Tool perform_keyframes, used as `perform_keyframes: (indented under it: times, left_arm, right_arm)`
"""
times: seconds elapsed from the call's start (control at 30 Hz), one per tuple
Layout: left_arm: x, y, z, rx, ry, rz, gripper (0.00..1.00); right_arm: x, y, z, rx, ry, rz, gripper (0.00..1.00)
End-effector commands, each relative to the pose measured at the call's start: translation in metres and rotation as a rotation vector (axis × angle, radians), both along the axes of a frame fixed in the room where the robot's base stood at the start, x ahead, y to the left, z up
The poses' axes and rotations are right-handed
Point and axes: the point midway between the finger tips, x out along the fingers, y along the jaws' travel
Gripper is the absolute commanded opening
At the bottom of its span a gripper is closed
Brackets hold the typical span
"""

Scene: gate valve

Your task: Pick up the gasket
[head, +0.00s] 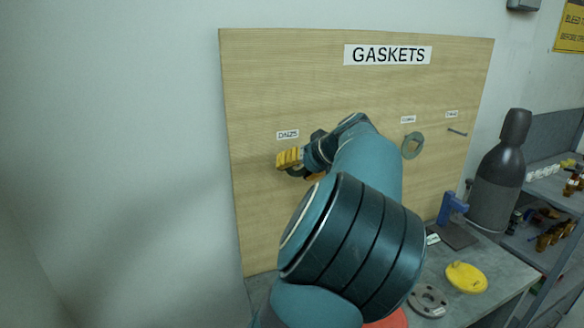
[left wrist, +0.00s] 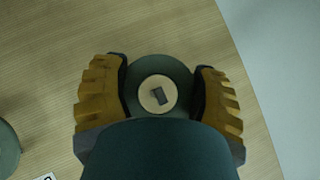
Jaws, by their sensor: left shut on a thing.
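A grey-green ring gasket (left wrist: 158,63) sits against the wooden board in the left wrist view. A small dark peg (left wrist: 159,96) shows within its round hole, so the ring is around the peg. My left gripper (head: 290,158) is at the board just below the DN25 label (head: 288,134). Its yellow ridged fingers (left wrist: 160,88) are shut on the gasket from both sides. In the head view my own gripper and arm hide most of this gasket. My right gripper is not in view.
The board (head: 260,80) is headed GASKETS. Another gasket (head: 412,145) hangs farther right on it, with a bare-looking peg (head: 457,132) beyond. Below are a grey flange (head: 428,300), a yellow disc (head: 466,277), a blue tool (head: 450,208) and a dark cylinder (head: 497,180).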

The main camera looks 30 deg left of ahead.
Motion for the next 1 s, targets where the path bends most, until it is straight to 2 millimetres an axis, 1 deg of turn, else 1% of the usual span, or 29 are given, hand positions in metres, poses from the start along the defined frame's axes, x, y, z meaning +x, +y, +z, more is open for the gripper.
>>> perform_keyframes:
  times: [0.03,0.17,0.33,0.53,0.73,1.0]
  left_arm:
    - [-0.007,-0.01,-0.001,0.0,0.0,-0.005,0.4]
    - [-0.026,-0.032,-0.001,-0.001,0.001,-0.006,0.4]
    - [-0.055,-0.064,-0.001,0.0,0.0,-0.006,0.4]
    - [-0.082,-0.092,0.0,0.001,0.0,-0.003,0.4]
    - [-0.096,-0.108,0.0,0.001,-0.001,-0.002,0.4]
    - [-0.1,-0.111,0.0,0.001,0.0,0.001,0.4]
  right_arm:
    - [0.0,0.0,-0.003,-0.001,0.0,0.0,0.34]
    - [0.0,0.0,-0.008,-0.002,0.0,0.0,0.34]
    - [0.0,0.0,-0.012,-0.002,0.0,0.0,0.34]
    - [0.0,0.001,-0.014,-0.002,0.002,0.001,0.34]
    - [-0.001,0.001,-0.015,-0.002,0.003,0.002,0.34]
    - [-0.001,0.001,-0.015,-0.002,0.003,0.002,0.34]
